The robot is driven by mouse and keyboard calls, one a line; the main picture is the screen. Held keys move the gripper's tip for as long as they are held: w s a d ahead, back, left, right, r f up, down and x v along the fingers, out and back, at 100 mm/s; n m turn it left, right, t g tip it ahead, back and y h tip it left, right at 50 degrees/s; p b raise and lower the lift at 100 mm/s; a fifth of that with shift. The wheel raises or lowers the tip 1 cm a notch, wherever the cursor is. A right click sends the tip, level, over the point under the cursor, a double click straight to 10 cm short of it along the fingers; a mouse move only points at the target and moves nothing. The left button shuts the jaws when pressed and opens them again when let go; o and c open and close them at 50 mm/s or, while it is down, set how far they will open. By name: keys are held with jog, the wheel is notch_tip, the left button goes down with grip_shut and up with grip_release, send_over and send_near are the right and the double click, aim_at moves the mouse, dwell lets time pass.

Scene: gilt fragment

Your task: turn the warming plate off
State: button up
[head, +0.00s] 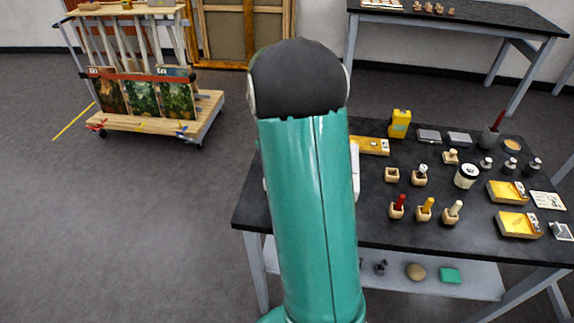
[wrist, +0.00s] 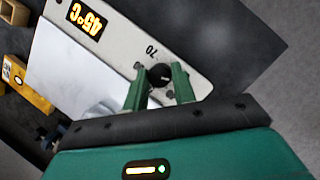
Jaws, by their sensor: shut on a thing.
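The warming plate (wrist: 75,65) shows in the wrist view, with a smooth pale heating surface and a light control panel. Its lit orange display (wrist: 86,19) reads 45°C. A round black knob (wrist: 159,76) sits on the panel beside the marking 70. My gripper (wrist: 161,79) is shut on the knob, with one green finger on each side of it. The knob's pointer is too small to read. In the head view my green arm covers my gripper and most of the plate's place on the black table (head: 300,228).
A yellow-and-wood piece (head: 372,145) lies near the plate's place. A cart with paintings (head: 143,96) stands at the back left.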

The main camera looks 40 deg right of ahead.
jog(key=shift+n+h, duration=0.3)
jog(key=shift+n, duration=0.4)
jog(key=o, duration=0.7)
jog(key=v, duration=1.3)
jog(key=shift+a+r, duration=0.1)
jog(key=shift+r, duration=0.3)
